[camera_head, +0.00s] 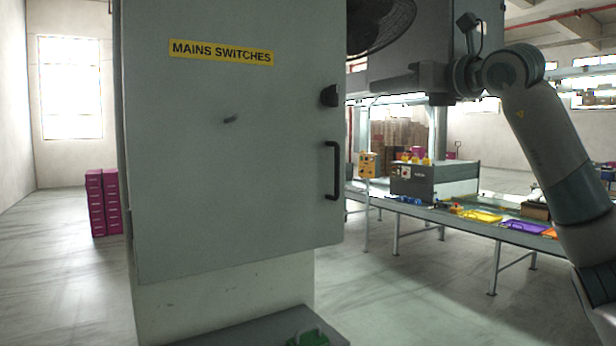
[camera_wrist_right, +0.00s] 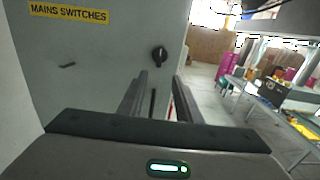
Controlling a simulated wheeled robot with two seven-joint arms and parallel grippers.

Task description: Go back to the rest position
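The grey electrical cabinet (camera_head: 230,190) with a yellow "MAINS SWITCHES" label (camera_head: 221,52) fills the middle of the head view. Its door looks shut, with a black knob (camera_head: 329,96) and a black handle (camera_head: 334,171) on the right side. My right gripper (camera_head: 385,82) is at the height of the knob, to its right, and seems apart from the door. In the right wrist view its two fingers (camera_wrist_right: 159,82) are spread with nothing held between them. The knob (camera_wrist_right: 158,54) shows beyond the fingertips. My left gripper is not in view.
Magenta boxes (camera_head: 103,202) stand at the left. A green item (camera_head: 312,338) shows at the bottom edge. Open floor (camera_head: 420,300) lies right of the cabinet.

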